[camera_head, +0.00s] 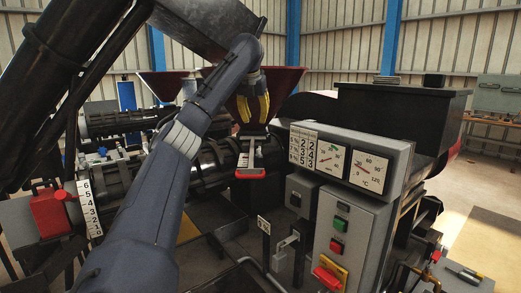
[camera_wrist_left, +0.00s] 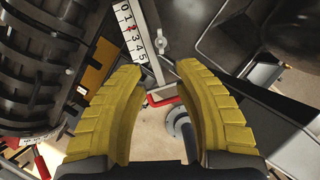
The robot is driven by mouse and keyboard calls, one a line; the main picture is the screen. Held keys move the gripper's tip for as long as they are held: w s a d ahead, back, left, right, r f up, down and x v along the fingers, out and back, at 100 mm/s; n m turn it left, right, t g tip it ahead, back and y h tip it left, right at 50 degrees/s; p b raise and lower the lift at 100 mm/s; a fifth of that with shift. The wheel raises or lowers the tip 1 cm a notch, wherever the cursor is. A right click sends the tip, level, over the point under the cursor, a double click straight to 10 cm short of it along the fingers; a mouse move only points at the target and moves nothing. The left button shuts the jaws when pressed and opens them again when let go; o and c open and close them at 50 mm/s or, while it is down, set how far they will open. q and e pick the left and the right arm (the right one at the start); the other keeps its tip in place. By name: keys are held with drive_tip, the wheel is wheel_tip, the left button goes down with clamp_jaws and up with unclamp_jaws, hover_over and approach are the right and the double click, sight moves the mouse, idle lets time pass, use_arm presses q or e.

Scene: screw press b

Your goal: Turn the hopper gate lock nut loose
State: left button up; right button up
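In the left wrist view a small silver wing-shaped nut (camera_wrist_left: 160,44) sits beside a white numbered scale (camera_wrist_left: 134,32) with a red pointer; I take it for the lock nut. It lies just beyond the fingertips, apart from them. My left gripper (camera_wrist_left: 162,70) has two yellow ribbed fingers, spread apart with nothing held between them. In the head view the left gripper (camera_head: 253,108) points down in front of the dark red hopper (camera_head: 284,88). Below it is the gate slide with a red handle (camera_head: 250,174); the nut cannot be made out there. The right gripper is not in view.
A grey control panel (camera_head: 347,225) with dials and buttons stands close at the right. The dark press barrel (camera_head: 210,168) runs below and left of the hopper.

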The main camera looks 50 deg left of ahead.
sight(259, 147)
use_arm(q)
drive_tip(key=x, duration=1.4)
drive_tip(key=shift+w+a+f, duration=0.1)
drive_tip(key=shift+w+f, duration=0.05)
drive_tip(key=shift+f, duration=0.15)
drive_tip(key=shift+o, duration=0.2)
clamp_jaws()
